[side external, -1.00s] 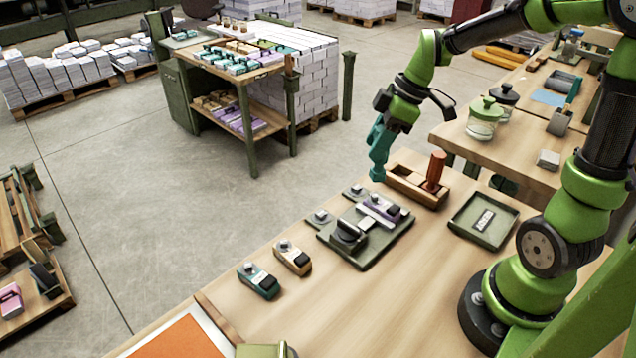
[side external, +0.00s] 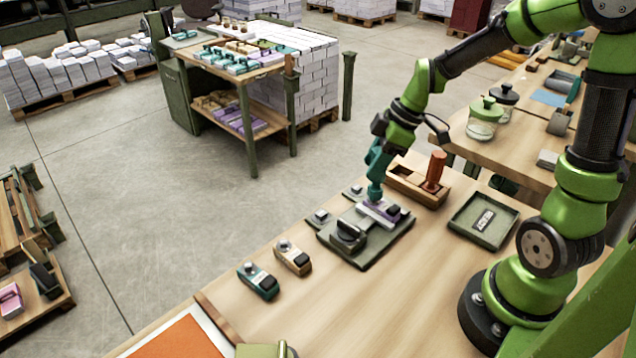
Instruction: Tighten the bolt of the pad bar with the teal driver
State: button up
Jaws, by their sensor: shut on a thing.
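My gripper (side external: 380,148) is shut on the teal driver (side external: 375,183) and holds it upright, tip down. The driver's lower end is at the far end of the pale pad bar (side external: 383,214) on the green fixture plate (side external: 375,258). The bolt is hidden under the driver, and I cannot tell whether the tip is seated on it. A purple block (side external: 394,209) lies under the bar.
A wooden holder (side external: 405,188) with an orange-handled tool (side external: 435,170) stands just behind the fixture. A green tray (side external: 467,234) with a small label is to the right. Teal (side external: 257,280) and tan (side external: 292,256) blocks stand at front left. Bare tabletop lies in front of the fixture.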

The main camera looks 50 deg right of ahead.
aim_at(378, 147)
jog(key=shift+f, duration=0.45)
jog(key=m+h, duration=0.1)
jog(key=m, duration=0.1)
jog(key=m+t, duration=0.1)
jog(key=m, duration=0.2)
jog(key=shift+d+h, duration=0.15)
jog(key=shift+h, duration=0.25)
jog(key=m+h, duration=0.1)
jog(key=m, duration=0.3)
jog(key=shift+w+d+m+h, duration=0.1)
jog(key=shift+d+m+h, duration=0.05)
jog(key=shift+m+h, duration=0.2)
jog(key=m+h, duration=0.1)
jog(key=m, duration=0.3)
jog(key=shift+d+h, duration=0.15)
jog(key=shift+h, duration=0.2)
jog(key=shift+n, duration=0.55)
jog(key=shift+r, duration=0.1)
jog(key=shift+r, duration=2.2)
